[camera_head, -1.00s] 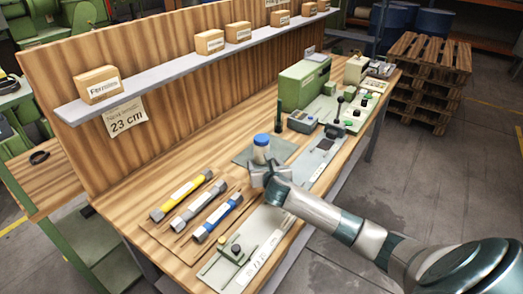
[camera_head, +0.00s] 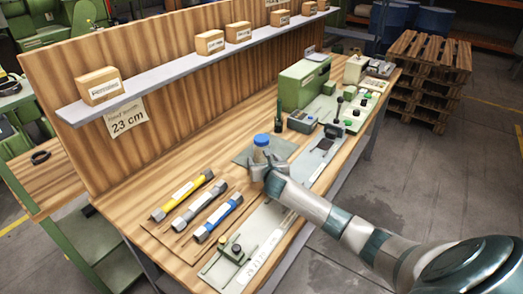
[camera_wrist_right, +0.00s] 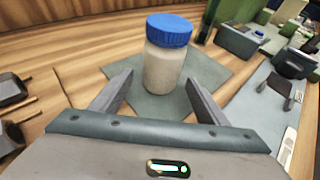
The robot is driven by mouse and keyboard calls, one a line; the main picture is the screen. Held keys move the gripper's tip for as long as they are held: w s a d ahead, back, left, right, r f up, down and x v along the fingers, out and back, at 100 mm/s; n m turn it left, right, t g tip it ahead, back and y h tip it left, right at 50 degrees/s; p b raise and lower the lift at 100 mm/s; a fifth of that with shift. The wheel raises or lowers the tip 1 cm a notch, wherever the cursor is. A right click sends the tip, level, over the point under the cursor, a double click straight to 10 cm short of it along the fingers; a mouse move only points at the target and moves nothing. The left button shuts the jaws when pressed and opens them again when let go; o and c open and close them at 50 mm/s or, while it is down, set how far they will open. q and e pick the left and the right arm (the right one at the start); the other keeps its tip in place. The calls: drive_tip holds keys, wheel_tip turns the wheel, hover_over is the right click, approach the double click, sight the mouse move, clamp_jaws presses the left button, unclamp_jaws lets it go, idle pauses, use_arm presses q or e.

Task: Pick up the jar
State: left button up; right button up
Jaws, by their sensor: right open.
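The jar (camera_head: 261,153) has a blue lid and a pale, beige body. It stands upright on a grey-green mat (camera_head: 243,157) on the wooden workbench. In the right wrist view the jar (camera_wrist_right: 167,55) stands just ahead of and between the fingers, with the mat (camera_wrist_right: 212,72) under it. My right gripper (camera_head: 259,169) is open and low beside the jar. In the wrist view its two fingers (camera_wrist_right: 158,95) are spread wide, with nothing held between them. In the head view the gripper hides the jar's lower part. My left gripper is not in view.
Yellow, grey and blue tools (camera_head: 190,203) lie left of my right arm. A dark grey device (camera_head: 302,122) and a green box (camera_head: 304,84) stand beyond the jar. A shelf (camera_head: 190,62) with small boxes runs along the back panel.

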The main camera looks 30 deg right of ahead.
drive_tip(key=shift+x, duration=1.3)
drive_tip(key=shift+c, duration=0.4)
drive_tip(key=c, duration=1.3)
drive_tip(key=shift+r, duration=0.1)
drive_tip(key=shift+c, duration=0.2)
drive_tip(key=shift+r, duration=0.8)
wheel_tip(320, 180, up, 3)
drive_tip(key=shift+f+b, duration=0.2)
drive_tip(key=shift+b, duration=0.25)
drive_tip(key=d+r+b, duration=0.1)
drive_tip(key=d+r, duration=0.2)
drive_tip(key=d, duration=0.2)
drive_tip(key=s+d+r+b, duration=0.1)
drive_tip(key=d+r+b, duration=0.1)
drive_tip(key=d, duration=0.4)
drive_tip(key=shift+s+d+r, duration=0.15)
drive_tip(key=shift+d+r, duration=0.15)
drive_tip(key=shift+r, duration=0.55)
